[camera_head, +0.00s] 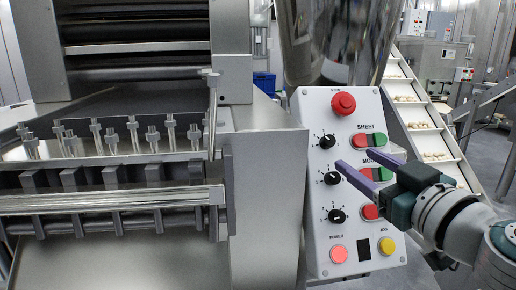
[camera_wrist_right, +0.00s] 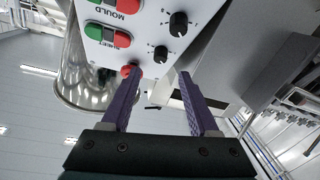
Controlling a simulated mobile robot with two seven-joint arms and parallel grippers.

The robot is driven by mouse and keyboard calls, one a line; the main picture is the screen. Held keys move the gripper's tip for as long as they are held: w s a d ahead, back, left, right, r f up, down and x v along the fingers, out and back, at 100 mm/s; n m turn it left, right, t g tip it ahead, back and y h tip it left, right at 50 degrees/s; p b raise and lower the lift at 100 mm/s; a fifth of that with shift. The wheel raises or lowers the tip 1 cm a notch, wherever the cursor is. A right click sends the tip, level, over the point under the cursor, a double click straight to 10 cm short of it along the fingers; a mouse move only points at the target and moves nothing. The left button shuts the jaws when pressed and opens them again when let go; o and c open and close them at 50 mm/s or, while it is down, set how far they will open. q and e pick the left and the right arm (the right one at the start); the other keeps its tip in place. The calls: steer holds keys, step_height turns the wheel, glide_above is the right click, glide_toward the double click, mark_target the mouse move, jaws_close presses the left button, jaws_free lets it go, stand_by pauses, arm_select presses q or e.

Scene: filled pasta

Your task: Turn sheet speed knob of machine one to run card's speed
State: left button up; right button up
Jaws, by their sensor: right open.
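The sheet speed knob (camera_head: 327,141) is black and round, top of a column of three on the white control panel (camera_head: 312,240), left of the SHEET buttons. It also shows in the right wrist view (camera_wrist_right: 160,53), which sees the panel upside down. My right gripper (camera_head: 353,157) has two purple fingers, open and empty, pointing at the panel from the right, slightly below and right of this knob. In the wrist view its fingertips (camera_wrist_right: 160,76) lie on either side of the knob's line, apart from it. I cannot read the knob's setting. No run card is recognisable. My left gripper is out of view.
The middle knob (camera_head: 331,178) and bottom knob (camera_head: 337,216) sit close below. A red stop button (camera_head: 343,103) is above, and red and green buttons (camera_head: 370,140) are to the right. The steel machine (camera_head: 265,180) stands left; a conveyor (camera_head: 425,115) runs behind.

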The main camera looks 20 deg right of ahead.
mark_target(332, 144)
steer(key=w, duration=0.2)
steer(key=w+b, duration=0.1)
steer(key=w, duration=0.4)
steer(key=shift+w+d, duration=0.35)
steer(key=shift+w, duration=0.05)
jaws_close()
